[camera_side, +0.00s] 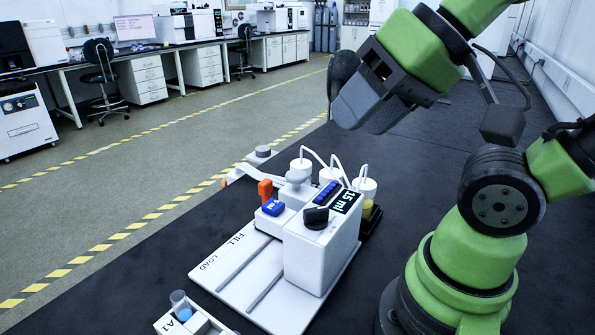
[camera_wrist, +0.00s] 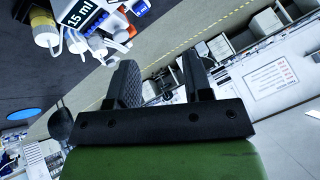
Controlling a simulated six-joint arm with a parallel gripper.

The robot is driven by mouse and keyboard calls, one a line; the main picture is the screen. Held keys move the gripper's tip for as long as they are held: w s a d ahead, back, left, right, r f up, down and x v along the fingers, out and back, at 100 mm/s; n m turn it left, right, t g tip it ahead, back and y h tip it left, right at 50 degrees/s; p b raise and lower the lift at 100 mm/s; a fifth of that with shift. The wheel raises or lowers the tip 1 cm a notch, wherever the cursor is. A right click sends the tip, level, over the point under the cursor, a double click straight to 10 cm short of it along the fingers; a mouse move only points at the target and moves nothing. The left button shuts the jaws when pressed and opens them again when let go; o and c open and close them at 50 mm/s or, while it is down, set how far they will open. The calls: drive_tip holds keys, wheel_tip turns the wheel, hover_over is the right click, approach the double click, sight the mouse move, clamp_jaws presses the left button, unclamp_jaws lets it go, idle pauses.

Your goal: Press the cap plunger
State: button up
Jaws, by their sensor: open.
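A white dispensing machine (camera_side: 322,250) with a "15 ml" display stands on the dark table, below and left of my gripper in the side view. A pale round-topped knob (camera_side: 296,179) on it looks like the cap plunger, but I cannot be sure. An orange lever (camera_side: 265,190), a blue block (camera_side: 273,207) and a black dial (camera_side: 315,217) are near it. My gripper (camera_side: 356,92) is open and empty, high above and apart from the machine. In the wrist view the two fingers (camera_wrist: 160,80) are spread, and the machine's display (camera_wrist: 82,18) shows at upper left.
White bottles with tubes (camera_side: 365,186) stand behind the machine. A white base plate marked FILL and LOAD (camera_side: 228,272) lies to its left. A rack marked A1 (camera_side: 166,325) with a vial (camera_side: 180,301) is at the front. The air around my gripper is clear.

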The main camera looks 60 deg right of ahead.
drive_tip(key=shift+w+d+r, duration=0.1)
drive_tip(key=shift+w+r, duration=0.15)
drive_tip(key=shift+w, duration=0.2)
drive_tip(key=c, duration=0.7)
drive_tip(key=w+d+g, duration=0.1)
drive_tip(key=w, duration=0.1)
drive_tip(key=w+r+n+g+h, duration=0.1)
drive_tip(key=w, duration=0.1)
drive_tip(key=w+d+n+g, duration=0.1)
drive_tip(key=w, duration=0.1)
drive_tip(key=shift+w+d+r, duration=0.1)
drive_tip(key=shift+d+r, duration=0.15)
drive_tip(key=shift+d, duration=0.1)
clamp_jaws()
drive_tip(key=w+d+f+n+g+h, duration=0.1)
drive_tip(key=w+d+f+n+g, duration=0.1)
drive_tip(key=w+d+g, duration=0.2)
drive_tip(key=shift+w+d+f+h, duration=0.2)
drive_tip(key=shift+w+d+h, duration=0.15)
drive_tip(key=shift+w, duration=1.4)
